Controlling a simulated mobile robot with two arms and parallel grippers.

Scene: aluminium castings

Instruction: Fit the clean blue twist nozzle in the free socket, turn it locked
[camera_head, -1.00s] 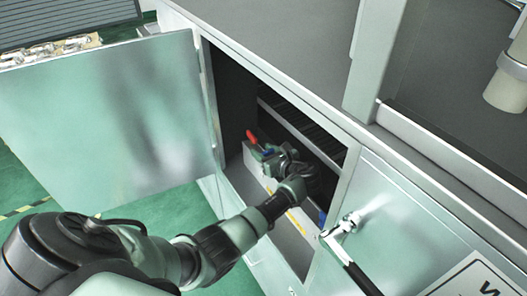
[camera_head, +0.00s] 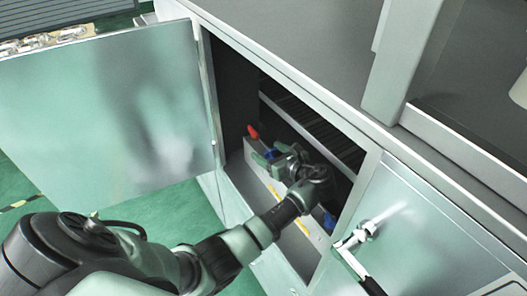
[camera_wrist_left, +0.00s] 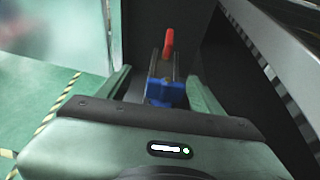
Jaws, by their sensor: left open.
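My left gripper (camera_head: 268,160) is inside the open cabinet, its fingers apart. In the left wrist view the open fingers (camera_wrist_left: 157,85) stand on either side of a blue part (camera_wrist_left: 165,92). I cannot tell whether they touch it, nor surely whether it is the clean nozzle. Another blue piece (camera_head: 328,222) shows partly behind my left wrist. The free socket cannot be made out. My right gripper is out of view.
The cabinet door (camera_head: 105,115) stands open to the left. A closed panel with a handle (camera_head: 357,236) is on the right. The opening's frame is close around my left arm. Dark slats (camera_head: 315,130) line the inside. Green floor lies below.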

